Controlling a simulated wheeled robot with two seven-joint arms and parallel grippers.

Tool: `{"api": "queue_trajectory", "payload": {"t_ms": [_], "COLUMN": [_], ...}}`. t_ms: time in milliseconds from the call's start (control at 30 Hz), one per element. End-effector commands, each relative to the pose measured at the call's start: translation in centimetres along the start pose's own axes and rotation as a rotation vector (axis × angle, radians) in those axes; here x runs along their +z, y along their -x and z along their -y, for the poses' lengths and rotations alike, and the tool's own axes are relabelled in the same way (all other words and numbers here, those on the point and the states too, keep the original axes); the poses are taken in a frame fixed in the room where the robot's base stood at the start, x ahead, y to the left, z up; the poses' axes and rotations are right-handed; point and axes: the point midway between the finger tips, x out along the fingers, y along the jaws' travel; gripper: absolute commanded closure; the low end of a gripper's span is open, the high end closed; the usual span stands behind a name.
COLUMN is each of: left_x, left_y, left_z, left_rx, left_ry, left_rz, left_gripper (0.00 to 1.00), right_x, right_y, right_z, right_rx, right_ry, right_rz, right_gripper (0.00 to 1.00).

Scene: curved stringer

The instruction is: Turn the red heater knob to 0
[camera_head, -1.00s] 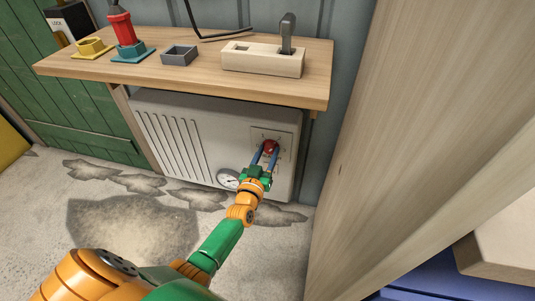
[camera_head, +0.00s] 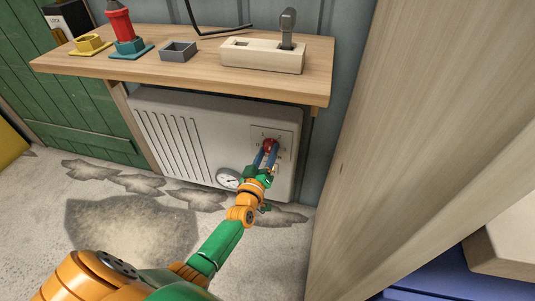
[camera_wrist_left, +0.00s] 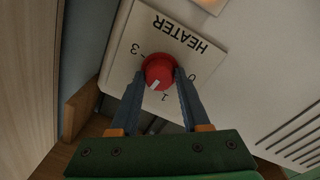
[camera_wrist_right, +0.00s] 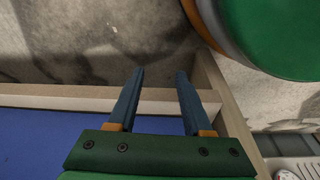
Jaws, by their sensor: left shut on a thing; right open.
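The red heater knob (camera_head: 270,145) sits on a pale plate on the front of the white heater (camera_head: 205,110). My left gripper (camera_head: 267,152) is shut on it, one blue finger on each side. In the left wrist view the red knob (camera_wrist_left: 159,68) lies between the fingertips, below the word HEATER. Its white mark points near the 1, a little to the side away from the 0 (camera_wrist_left: 192,77). The 3 shows on the far side; the place for 2 is hidden by a finger. My right gripper (camera_wrist_right: 160,72) is open and empty, outside the head view.
A wooden shelf (camera_head: 190,80) overhangs the heater, with a pale block, a grey box and coloured holders on it. A round gauge (camera_head: 228,179) is low on the heater beside my left arm. A tall wooden panel (camera_head: 400,150) stands close on the right.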

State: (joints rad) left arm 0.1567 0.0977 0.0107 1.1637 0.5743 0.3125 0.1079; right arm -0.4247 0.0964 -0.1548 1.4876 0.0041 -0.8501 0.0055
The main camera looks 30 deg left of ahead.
Motion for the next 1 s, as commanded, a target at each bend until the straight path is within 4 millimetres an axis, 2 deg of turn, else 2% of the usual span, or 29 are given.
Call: {"api": "queue_trajectory", "payload": {"t_ms": [1000], "left_x": [0.5], "left_y": [0.1], "left_z": [0.0], "left_rx": [0.005], "left_ry": [0.964], "left_rz": [-0.064], "left_gripper": [1.0], "right_x": [-3.8], "right_y": [4.7], "right_z": [0.0], "right_rx": [-0.004], "right_ry": [-0.008], "right_rz": [-0.046], "right_gripper": [0.5]}}
